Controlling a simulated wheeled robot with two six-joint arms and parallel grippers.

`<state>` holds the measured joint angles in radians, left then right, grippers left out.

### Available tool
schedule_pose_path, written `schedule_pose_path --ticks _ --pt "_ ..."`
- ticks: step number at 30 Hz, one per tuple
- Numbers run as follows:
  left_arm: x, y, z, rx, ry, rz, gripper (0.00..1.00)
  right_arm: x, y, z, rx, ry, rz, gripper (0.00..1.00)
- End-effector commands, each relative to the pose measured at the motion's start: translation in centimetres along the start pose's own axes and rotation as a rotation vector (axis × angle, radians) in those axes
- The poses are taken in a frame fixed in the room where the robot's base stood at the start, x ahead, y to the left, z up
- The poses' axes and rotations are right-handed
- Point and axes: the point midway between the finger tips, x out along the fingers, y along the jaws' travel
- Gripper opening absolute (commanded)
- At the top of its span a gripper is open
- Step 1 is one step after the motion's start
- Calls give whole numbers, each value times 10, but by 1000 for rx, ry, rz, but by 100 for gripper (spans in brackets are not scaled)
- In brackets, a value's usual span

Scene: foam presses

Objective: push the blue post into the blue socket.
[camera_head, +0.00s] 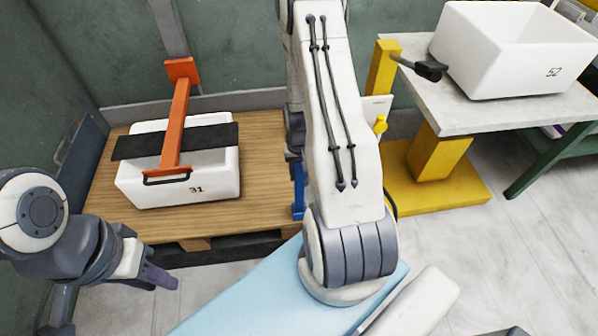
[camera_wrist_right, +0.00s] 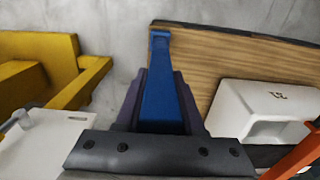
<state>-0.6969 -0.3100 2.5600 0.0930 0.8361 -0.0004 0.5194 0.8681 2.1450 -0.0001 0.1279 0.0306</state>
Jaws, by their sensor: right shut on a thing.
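The blue post (camera_wrist_right: 168,90) is a long, narrow blue piece between the purple-grey fingers of my right gripper (camera_wrist_right: 160,95) in the right wrist view. My right gripper is shut on it, and the post's far end reaches past the fingertips near the edge of the wooden board. In the head view a blue strip of it (camera_head: 298,197) shows beside my right arm; the arm hides most of that gripper. I cannot make out the blue socket in either view. My left gripper (camera_head: 160,277) is at lower left, empty, its finger gap not clear.
A white box (camera_head: 215,188) marked 31 sits on the wooden platform (camera_head: 268,150), with an orange lever frame (camera_head: 176,125) and black bar across it. At right are a yellow stand (camera_head: 436,160) and a grey table (camera_head: 440,110) bearing a white bin (camera_head: 505,60).

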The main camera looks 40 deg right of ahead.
Motion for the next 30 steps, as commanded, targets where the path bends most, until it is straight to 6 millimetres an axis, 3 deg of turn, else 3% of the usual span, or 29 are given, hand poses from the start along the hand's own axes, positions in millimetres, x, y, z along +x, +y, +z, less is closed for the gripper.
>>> schedule_pose_path --ticks 30 --pt "17 -1 1 0 0 0 30 26 0 0 0 0 0 0"
